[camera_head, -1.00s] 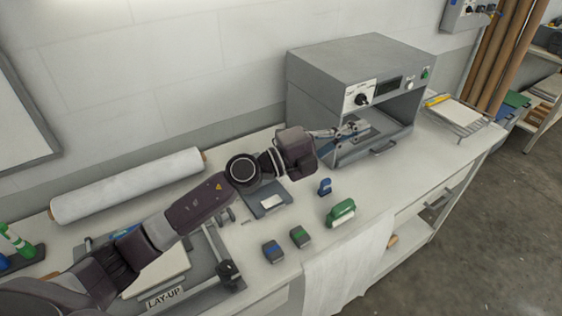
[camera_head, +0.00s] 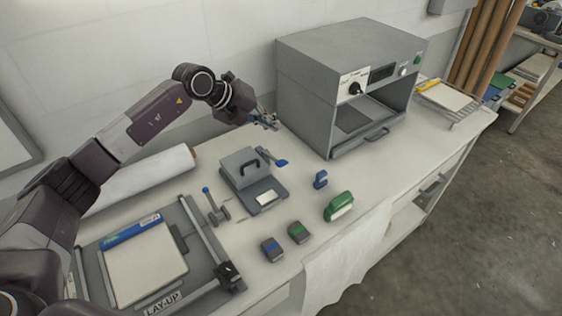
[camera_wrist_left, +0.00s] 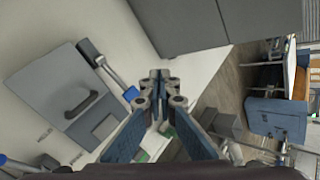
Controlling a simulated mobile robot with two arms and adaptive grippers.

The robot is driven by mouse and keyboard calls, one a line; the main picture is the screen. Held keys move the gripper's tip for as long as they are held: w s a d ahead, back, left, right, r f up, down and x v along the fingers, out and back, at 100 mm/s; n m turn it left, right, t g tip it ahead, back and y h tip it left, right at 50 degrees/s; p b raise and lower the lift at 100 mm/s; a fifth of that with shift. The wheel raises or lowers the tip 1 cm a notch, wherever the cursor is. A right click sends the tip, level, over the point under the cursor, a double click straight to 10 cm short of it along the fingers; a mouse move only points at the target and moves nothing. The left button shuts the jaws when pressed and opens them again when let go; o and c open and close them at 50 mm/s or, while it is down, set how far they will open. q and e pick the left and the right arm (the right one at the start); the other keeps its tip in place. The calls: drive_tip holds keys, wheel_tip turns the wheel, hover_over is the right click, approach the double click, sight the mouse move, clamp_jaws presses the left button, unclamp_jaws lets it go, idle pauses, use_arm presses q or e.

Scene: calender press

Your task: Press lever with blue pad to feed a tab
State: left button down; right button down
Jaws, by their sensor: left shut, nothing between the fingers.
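A grey dispenser box (camera_head: 240,166) with a black handle sits on the bench, and a white tab (camera_head: 264,198) lies on the plate at its front. The lever's blue pad (camera_head: 281,163) sticks out at the box's right side. In the left wrist view the dispenser (camera_wrist_left: 55,75) is at the left, with the blue pad (camera_wrist_left: 131,94) just left of my fingers. My left gripper (camera_head: 270,122) is shut and empty, above and behind the pad and apart from it; its fingertips also show in the left wrist view (camera_wrist_left: 160,80). My right gripper is out of view.
The grey press (camera_head: 305,95) stands open at the right, close to my left gripper. A lay-up board (camera_head: 105,290), a blue-knobbed lever (camera_head: 206,191), a blue stamp (camera_head: 320,179), a green stamp (camera_head: 338,206) and two small dark blocks (camera_head: 272,249) are nearby.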

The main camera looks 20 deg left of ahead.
sight(278, 162)
use_arm(q)
drive_tip(key=shift+f, duration=0.1)
drive_tip(key=f+b, duration=0.1)
drive_tip(key=f, duration=0.1)
drive_tip(key=s+d+f+b, duration=0.1)
drive_tip(key=f+b, duration=0.1)
drive_tip(key=f, duration=0.1)
drive_tip(key=f+b, duration=0.1)
drive_tip(key=f, duration=0.2)
drive_tip(key=shift+s+d+b, duration=0.2)
drive_tip(key=shift+d+b, duration=0.15)
drive_tip(key=shift+f, duration=0.15)
idle(0.9)
drive_tip(key=shift+s+d+f+b, duration=0.1)
drive_tip(key=shift+d+f+b, duration=0.05)
drive_tip(key=shift+f+b, duration=0.2)
idle(0.4)
